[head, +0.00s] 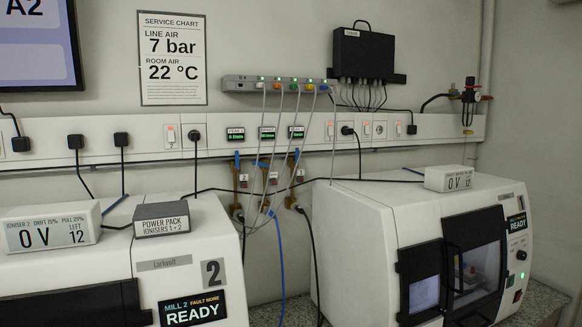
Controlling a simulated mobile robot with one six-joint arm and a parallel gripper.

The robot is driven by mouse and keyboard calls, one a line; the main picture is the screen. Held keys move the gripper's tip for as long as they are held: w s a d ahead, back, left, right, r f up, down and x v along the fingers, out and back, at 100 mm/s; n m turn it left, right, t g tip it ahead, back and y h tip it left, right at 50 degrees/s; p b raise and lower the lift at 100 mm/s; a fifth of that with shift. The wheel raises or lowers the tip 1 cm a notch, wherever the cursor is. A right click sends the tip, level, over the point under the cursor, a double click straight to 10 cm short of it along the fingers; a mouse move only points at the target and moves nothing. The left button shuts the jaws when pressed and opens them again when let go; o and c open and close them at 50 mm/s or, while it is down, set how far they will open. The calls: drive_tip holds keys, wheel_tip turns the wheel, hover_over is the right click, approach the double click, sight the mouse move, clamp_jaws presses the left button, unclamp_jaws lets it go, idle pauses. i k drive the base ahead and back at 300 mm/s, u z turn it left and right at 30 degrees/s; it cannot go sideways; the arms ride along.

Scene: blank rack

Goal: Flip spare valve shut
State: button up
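Three small brass valves hang in a row on the wall below the white rail: a left valve (237,205), a middle valve (265,203) and a right valve (290,196). Each has a small numbered tag beside it and blue tubing at its top. Which one is the spare I cannot tell, and the handle positions are too small to read. Three small displays sit above them on the rail: a left display (235,134), a middle display (267,132) and a right display (297,131), their text blurred. My gripper is not in view.
Two white mills flank the valves: a left mill (100,265) with a power pack (161,219) and an ioniser box (50,228) on top, and a right mill (370,215) with another box (449,178).

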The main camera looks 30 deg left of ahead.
sight(260, 165)
drive_tip(key=u, duration=2.1)
drive_tip(key=i, duration=0.45)
drive_tip(key=z, duration=0.05)
drive_tip(key=k, duration=0.2)
drive_tip(key=z, duration=0.1)
